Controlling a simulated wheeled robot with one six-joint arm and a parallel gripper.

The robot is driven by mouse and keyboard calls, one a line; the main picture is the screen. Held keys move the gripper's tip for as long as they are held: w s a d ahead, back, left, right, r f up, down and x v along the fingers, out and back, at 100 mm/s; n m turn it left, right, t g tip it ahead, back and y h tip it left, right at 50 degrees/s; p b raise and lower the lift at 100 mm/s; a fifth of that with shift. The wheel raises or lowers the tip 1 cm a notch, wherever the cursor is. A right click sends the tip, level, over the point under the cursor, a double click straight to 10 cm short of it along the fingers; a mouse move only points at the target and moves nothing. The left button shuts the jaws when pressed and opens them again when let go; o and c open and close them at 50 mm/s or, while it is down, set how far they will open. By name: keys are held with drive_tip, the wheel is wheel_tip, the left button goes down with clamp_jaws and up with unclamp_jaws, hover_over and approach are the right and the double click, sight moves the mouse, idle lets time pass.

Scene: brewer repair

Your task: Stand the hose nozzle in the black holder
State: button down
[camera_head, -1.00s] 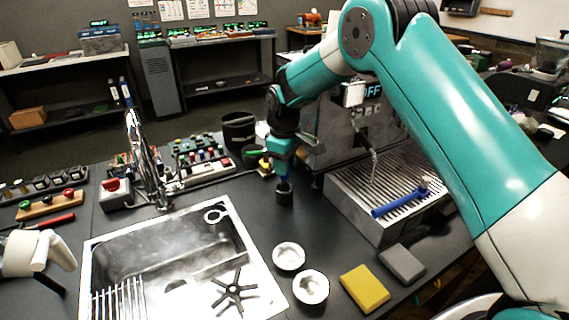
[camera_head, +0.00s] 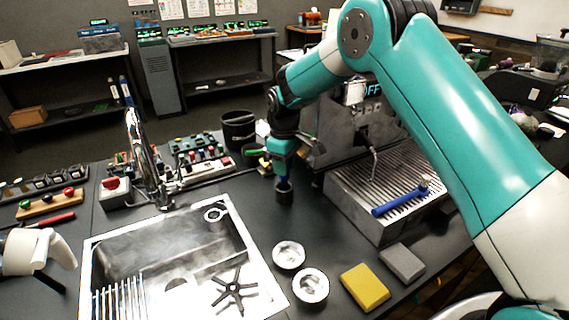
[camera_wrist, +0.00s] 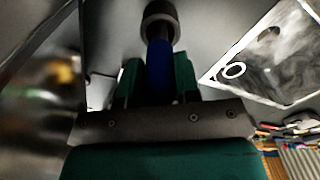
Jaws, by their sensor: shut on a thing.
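My gripper (camera_head: 282,172) is shut on the blue hose nozzle (camera_wrist: 158,68) and points down at the counter between the sink and the coffee machine. In the wrist view the blue nozzle runs between my two green fingers (camera_wrist: 157,85). Its far end meets the mouth of the round black holder (camera_wrist: 160,28). In the head view the holder (camera_head: 284,193) is a short black cylinder upright on the counter, directly below my fingers. The nozzle looks roughly upright and lined up with it. How deep its end sits inside the holder is hidden.
The metal sink (camera_head: 255,262) lies left of the holder, with a tall faucet (camera_head: 141,165) behind it. The coffee machine's drip tray (camera_head: 352,205) is close on the right, with a blue-handled tool (camera_head: 398,202) on it. Two small bowls (camera_head: 289,255) and a yellow block (camera_head: 364,287) lie in front.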

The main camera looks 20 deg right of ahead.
drive_tip(key=shift+f, duration=0.15)
drive_tip(key=shift+c, duration=0.9)
unclamp_jaws()
drive_tip(key=shift+r+p, duration=2.3)
drive_tip(key=shift+r, duration=1.2)
